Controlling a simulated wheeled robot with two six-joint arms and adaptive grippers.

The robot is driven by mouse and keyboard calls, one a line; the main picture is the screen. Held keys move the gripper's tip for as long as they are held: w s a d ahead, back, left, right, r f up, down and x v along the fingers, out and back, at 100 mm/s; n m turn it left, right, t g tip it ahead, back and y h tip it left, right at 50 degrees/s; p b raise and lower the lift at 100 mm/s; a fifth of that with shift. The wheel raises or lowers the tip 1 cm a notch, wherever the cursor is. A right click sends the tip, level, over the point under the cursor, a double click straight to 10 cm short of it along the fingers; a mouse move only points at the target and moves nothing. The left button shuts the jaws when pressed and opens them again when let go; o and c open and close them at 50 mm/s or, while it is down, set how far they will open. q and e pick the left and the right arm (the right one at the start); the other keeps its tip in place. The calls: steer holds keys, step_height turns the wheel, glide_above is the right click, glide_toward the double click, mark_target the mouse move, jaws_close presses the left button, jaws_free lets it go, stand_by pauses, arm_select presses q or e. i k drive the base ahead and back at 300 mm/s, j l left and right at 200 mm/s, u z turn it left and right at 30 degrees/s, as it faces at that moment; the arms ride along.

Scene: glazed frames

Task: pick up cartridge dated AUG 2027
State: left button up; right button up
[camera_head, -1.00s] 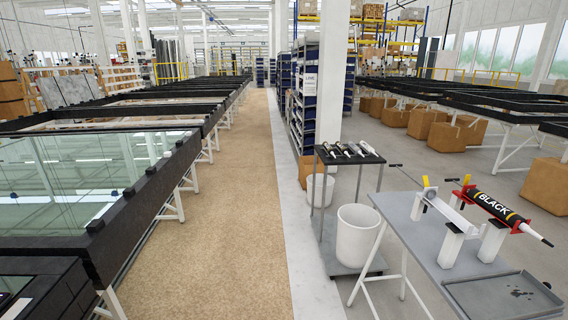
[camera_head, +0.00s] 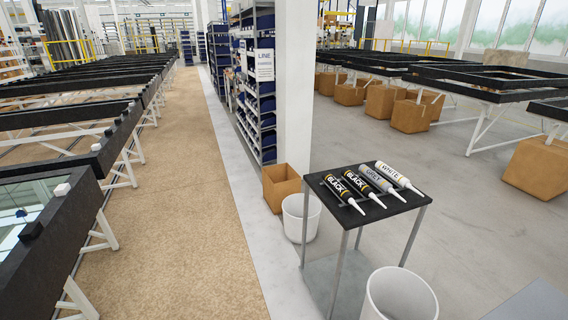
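Several sealant cartridges lie side by side on a small black-topped stand (camera_head: 343,214), nozzles toward me. From left to right they are a cartridge labelled BLACK (camera_head: 343,190), a second cartridge labelled BLACK (camera_head: 361,186), a cartridge labelled GREY (camera_head: 381,182) and a cartridge labelled WHITE (camera_head: 398,177). The date prints are too small to read, so I cannot tell which is AUG 2027. Neither of my grippers is in view.
White bins stand beside the stand (camera_head: 301,218) and in front of it (camera_head: 400,296). A cardboard box (camera_head: 281,187) and a white pillar (camera_head: 294,90) are behind. The tan walkway (camera_head: 190,220) is clear. Glazing frames on trestles (camera_head: 478,92) stand at right.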

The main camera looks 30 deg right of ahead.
mark_target(346, 194)
steer(key=i+z, duration=0.15)
steer(key=i, duration=0.35)
steer(key=i+z, duration=0.15)
steer(key=i, duration=0.35)
steer(key=i+j+z, duration=0.2)
steer(key=i, duration=0.35)
steer(key=i+j+z, duration=0.15)
steer(key=i, duration=0.35)
